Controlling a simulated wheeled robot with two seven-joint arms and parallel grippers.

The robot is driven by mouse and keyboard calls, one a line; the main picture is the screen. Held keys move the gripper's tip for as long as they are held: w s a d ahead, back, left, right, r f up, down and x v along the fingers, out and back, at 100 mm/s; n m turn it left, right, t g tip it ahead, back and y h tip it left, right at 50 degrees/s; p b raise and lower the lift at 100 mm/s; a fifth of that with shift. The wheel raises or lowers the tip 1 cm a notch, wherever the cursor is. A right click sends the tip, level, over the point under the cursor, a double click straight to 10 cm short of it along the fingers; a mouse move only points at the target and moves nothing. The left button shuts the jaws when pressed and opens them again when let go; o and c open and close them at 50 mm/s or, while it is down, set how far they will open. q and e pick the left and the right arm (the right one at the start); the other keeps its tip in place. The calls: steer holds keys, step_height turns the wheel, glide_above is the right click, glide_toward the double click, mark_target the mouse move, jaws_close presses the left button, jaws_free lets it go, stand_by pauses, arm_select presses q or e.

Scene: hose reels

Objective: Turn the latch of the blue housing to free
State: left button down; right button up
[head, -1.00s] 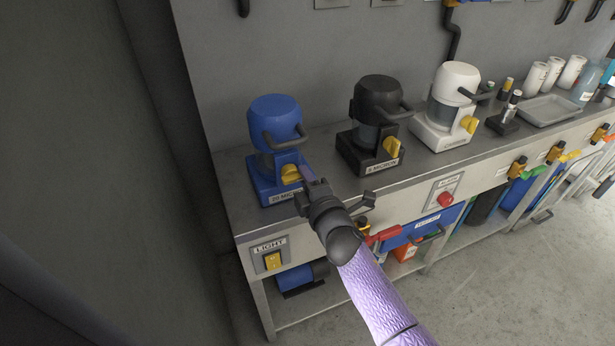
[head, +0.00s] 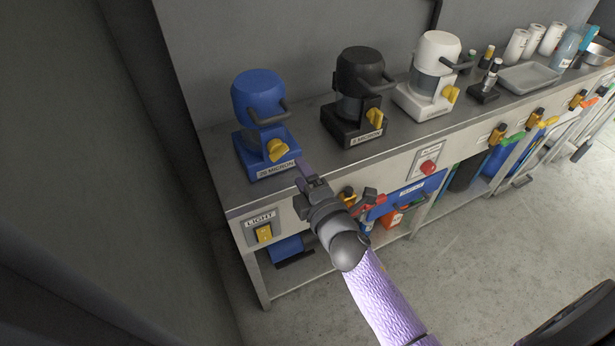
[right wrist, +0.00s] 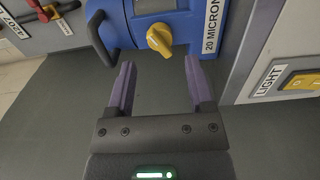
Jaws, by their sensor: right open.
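The blue housing (head: 259,99) stands at the left end of the bench, with a dark handle and a "20 MICRON" label. Its yellow latch (head: 278,150) is on the front of its base, and its knob sits at a slant. My right gripper (head: 310,177) is in front of and below the latch, off the bench's front edge, apart from the housing. In the right wrist view the purple fingers (right wrist: 160,82) are spread and empty, with the yellow latch (right wrist: 160,39) beyond them. My left gripper is not in view.
A black housing (head: 358,82) and a white housing (head: 437,60) with yellow latches stand farther right on the bench. The bench front carries a LIGHT switch (head: 264,233), a red button (head: 428,167) and several valves. Open floor lies at the right.

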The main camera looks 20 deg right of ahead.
mark_target(281, 155)
steer(key=shift+s, duration=1.6)
steer(key=shift+o, duration=1.1)
steer(key=m, duration=0.3)
steer(key=shift+w+d, duration=0.1)
steer(key=w+m+b, duration=0.2)
steer(key=w+m, duration=0.1)
steer(key=m, duration=0.3)
steer(key=w+a+m+b, duration=0.1)
steer(key=w+m+b, duration=0.1)
steer(key=m, duration=0.4)
steer(key=w+a+m+b, duration=0.1)
steer(key=w+m+b, duration=0.1)
steer(key=w+m, duration=0.2)
steer(key=shift+w+m, duration=0.35)
steer(key=shift+m, duration=0.55)
steer(key=shift+w+r+b, duration=0.15)
steer(key=shift+w+b, duration=0.15)
steer(key=shift+w, duration=0.25)
steer(key=c, duration=0.3)
jaws_close()
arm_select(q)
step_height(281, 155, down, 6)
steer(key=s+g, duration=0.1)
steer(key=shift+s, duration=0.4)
